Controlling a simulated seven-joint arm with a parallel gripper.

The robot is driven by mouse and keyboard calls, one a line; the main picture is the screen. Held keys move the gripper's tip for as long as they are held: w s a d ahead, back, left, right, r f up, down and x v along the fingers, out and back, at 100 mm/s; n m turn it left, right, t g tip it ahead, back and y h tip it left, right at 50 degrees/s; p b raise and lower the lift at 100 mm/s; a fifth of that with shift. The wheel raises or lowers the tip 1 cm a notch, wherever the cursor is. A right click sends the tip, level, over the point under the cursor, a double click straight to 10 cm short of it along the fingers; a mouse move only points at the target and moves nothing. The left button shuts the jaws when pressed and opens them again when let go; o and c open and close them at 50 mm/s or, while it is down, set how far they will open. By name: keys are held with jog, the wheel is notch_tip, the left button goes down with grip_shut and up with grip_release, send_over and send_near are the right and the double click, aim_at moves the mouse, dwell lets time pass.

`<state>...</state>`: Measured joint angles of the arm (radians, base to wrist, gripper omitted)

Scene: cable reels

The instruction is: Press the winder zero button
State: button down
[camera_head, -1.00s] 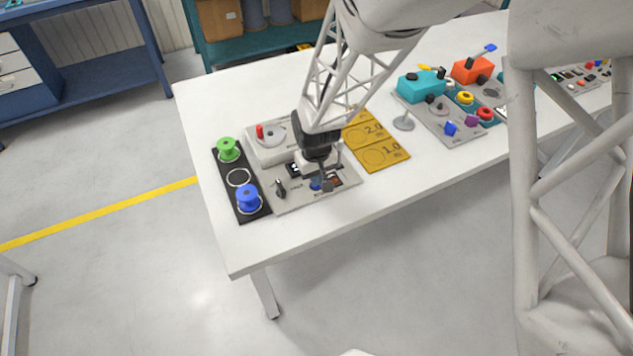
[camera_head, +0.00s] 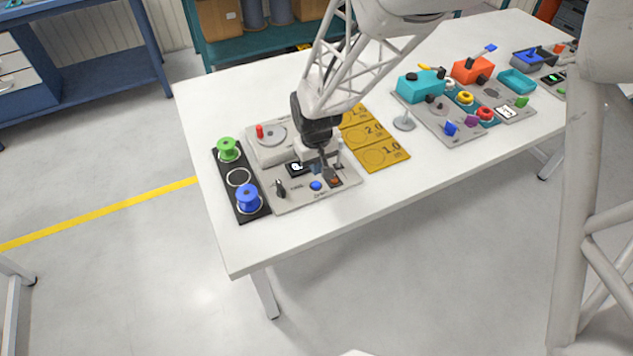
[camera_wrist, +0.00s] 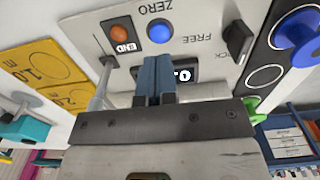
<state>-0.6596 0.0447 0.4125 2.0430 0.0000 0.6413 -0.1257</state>
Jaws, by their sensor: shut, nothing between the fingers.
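The winder panel (camera_head: 290,198) lies on the white table, with a round blue button (camera_head: 316,185) near its front edge. In the wrist view the blue button (camera_wrist: 160,32) sits beside the printed word ZERO. An orange button (camera_wrist: 120,33) marked END is next to it; it also shows in the head view (camera_head: 335,181). My gripper (camera_wrist: 156,60) is shut and empty, its blue-grey fingers pointing at the panel just short of the blue button in the picture. In the head view my gripper (camera_head: 318,172) is just behind the button. The fingers partly cover the display (camera_wrist: 184,75). Contact cannot be told.
A black selector knob (camera_wrist: 238,40) stands by the FREE label. A black strip holds a green spool (camera_head: 228,149) and a blue spool (camera_head: 249,197). A red-handled winder (camera_head: 270,137) is behind; yellow numbered plates (camera_head: 375,155) lie to the right. The front table edge is bare.

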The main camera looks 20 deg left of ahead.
jog(key=shift+r, duration=0.9)
jog(key=shift+d+r, duration=0.1)
jog(key=shift+r, duration=0.05)
jog(key=s+d+r+m+t, duration=0.1)
jog(key=s+d+r+m, duration=0.1)
jog(key=d+r, duration=0.7)
jog(key=s+d+r+m, duration=0.15)
jog(key=d+r, duration=0.45)
jog(key=d, duration=0.6)
jog(key=s+d+r+m, duration=0.2)
jog(key=s+d+r, duration=0.1)
jog(key=s+d, duration=0.5)
jog(key=s+d+r+m+t, duration=0.1)
jog(key=s+d+r+m, duration=0.2)
jog(key=s+d, duration=0.5)
jog(key=shift+d+r+m+t, duration=0.3)
jog(key=shift+d+r+m, duration=0.05)
jog(key=shift+d+r, duration=0.3)
